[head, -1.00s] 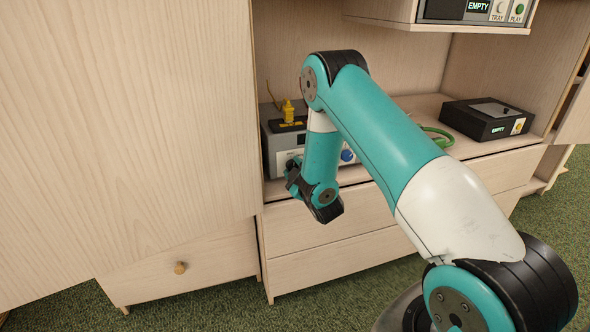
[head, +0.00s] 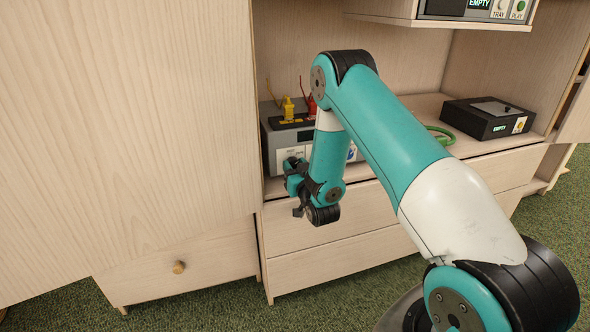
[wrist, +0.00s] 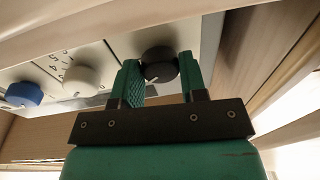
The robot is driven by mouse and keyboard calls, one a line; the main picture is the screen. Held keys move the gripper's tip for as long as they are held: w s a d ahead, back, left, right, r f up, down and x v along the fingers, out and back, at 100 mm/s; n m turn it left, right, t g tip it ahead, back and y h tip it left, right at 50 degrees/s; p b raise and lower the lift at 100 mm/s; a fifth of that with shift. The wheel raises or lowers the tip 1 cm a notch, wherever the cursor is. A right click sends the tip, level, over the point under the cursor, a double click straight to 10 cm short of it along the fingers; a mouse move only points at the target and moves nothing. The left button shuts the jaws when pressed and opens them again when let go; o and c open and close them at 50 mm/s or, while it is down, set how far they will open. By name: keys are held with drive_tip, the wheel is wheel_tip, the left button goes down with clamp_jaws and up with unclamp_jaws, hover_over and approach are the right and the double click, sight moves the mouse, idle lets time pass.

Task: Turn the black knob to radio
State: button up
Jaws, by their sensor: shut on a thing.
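The black knob (wrist: 158,64) sits on the light front panel (wrist: 112,50) of a grey unit (head: 284,144) in the wrist view. My gripper (wrist: 160,74) has one finger on each side of the knob and is shut on it. A small pale mark shows on the knob's lower edge in that view. I cannot read the labels around the knob. In the head view my gripper (head: 293,172) is at the left part of the unit's front, and the knob is hidden behind it.
A white knob (wrist: 82,75) and a blue knob (wrist: 24,95) are beside the black one. Yellow (head: 288,108) and red (head: 312,104) plugs stand on the unit. A black box (head: 487,119) sits on the shelf to the right. A tall wooden panel (head: 125,130) is close on the left.

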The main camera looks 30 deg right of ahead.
drive_tip(key=m+h+b, duration=0.1)
drive_tip(key=m, duration=0.5)
drive_tip(key=shift+m, duration=0.7)
drive_tip(key=o, duration=0.9)
